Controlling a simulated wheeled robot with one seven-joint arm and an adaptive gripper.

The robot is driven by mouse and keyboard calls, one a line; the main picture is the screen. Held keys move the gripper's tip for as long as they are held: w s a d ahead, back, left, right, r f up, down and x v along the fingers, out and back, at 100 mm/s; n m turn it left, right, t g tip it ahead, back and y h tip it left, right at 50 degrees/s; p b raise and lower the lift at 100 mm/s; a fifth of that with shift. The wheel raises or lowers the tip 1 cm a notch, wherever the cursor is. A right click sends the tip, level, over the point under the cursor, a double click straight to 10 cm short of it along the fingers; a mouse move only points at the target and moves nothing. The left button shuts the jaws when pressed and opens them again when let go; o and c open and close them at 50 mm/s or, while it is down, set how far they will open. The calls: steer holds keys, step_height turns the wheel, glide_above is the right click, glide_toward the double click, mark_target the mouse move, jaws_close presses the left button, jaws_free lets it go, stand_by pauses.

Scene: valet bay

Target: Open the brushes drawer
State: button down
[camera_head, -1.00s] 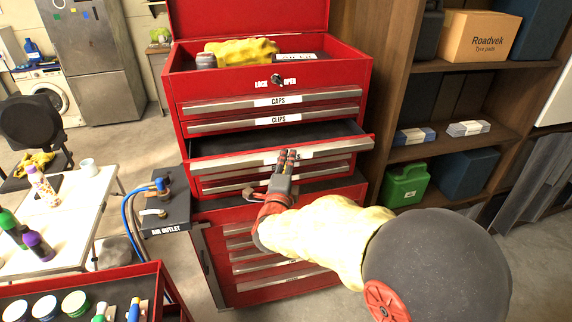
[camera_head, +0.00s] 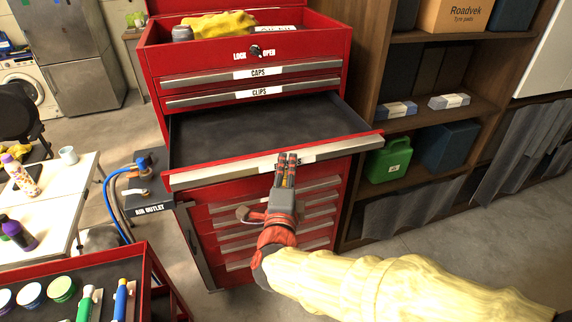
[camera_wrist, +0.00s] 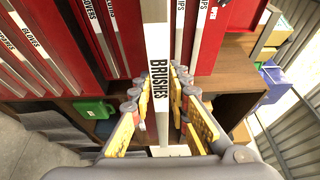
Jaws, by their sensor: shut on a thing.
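The brushes drawer (camera_head: 262,128) is pulled far out of the red tool chest (camera_head: 158,99), and its dark liner looks empty. Its silver front rail (camera_head: 225,173) carries a label partly covered by my gripper (camera_head: 287,158) in the head view. In the wrist view the label reads BRUSHES (camera_wrist: 158,78), and my gripper (camera_wrist: 161,125) has its fingers on both sides of the rail, shut on it. The caps drawer (camera_head: 255,73) and clips drawer (camera_head: 256,93) above are closed.
A red cart (camera_head: 140,262) with jars and bottles stands at the front left. A white table (camera_head: 60,195) and the air outlet box (camera_head: 150,197) are to the left. Shelves with a green jug (camera_head: 388,160) stand to the right.

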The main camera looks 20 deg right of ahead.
steer(key=shift+f, duration=0.6)
steer(key=c, duration=2)
jaws_free()
steer(key=shift+o, duration=1.2)
steer(key=shift+w+r, duration=0.1)
steer(key=shift+r, duration=0.15)
steer(key=shift+r, duration=0.1)
steer(key=shift+a, duration=0.1)
steer(key=v, duration=1.2)
